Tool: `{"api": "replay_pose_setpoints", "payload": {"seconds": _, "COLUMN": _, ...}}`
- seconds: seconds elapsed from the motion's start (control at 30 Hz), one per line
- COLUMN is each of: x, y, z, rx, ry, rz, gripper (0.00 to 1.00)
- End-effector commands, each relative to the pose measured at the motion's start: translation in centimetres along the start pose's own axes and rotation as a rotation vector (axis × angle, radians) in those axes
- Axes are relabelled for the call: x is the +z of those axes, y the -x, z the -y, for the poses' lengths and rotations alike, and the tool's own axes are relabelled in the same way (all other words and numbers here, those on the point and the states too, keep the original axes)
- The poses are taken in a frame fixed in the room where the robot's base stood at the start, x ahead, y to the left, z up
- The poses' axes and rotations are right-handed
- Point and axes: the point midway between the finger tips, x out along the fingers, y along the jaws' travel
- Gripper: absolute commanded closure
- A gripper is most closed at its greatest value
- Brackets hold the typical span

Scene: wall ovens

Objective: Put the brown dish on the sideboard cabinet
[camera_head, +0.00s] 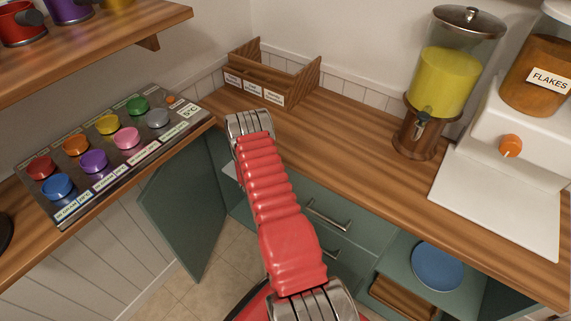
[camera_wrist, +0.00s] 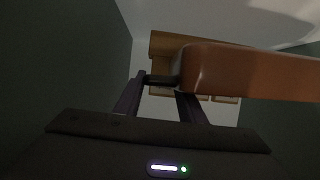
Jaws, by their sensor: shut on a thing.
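The brown dish (camera_wrist: 245,75) shows large and close at the right of the wrist view, its smooth side cut off by the frame edge. My gripper (camera_wrist: 162,80) is shut on it, with the dark fingers at the dish's left end. In the head view my red arm hides the gripper and the dish. The green sideboard cabinet (camera_head: 345,238) stands under the wooden counter, with drawers in the middle. A green door (camera_head: 185,205) stands open left of my arm.
A wooden rack (camera_head: 272,75) with labels stands at the counter's back corner. A juice dispenser (camera_head: 443,75) and a flakes dispenser (camera_head: 500,190) stand to the right. A panel of coloured knobs (camera_head: 108,150) lies at left. A blue plate (camera_head: 437,266) sits in a lower compartment.

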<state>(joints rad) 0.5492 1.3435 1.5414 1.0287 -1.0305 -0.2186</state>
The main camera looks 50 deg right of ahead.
Motion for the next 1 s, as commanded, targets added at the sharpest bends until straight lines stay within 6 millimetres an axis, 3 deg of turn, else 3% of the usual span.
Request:
{"api": "replay_pose_setpoints", "payload": {"seconds": 0.47, "x": 0.4, "y": -0.2, "z": 0.0, "rx": 0.001, "ry": -0.003, "rz": -0.003, "gripper": 1.00}}
{"api": "replay_pose_setpoints", "payload": {"seconds": 1.0, "x": 4.1, "y": -1.8, "z": -0.2, "rx": 0.002, "ry": -0.003, "rz": -0.003, "gripper": 1.00}}
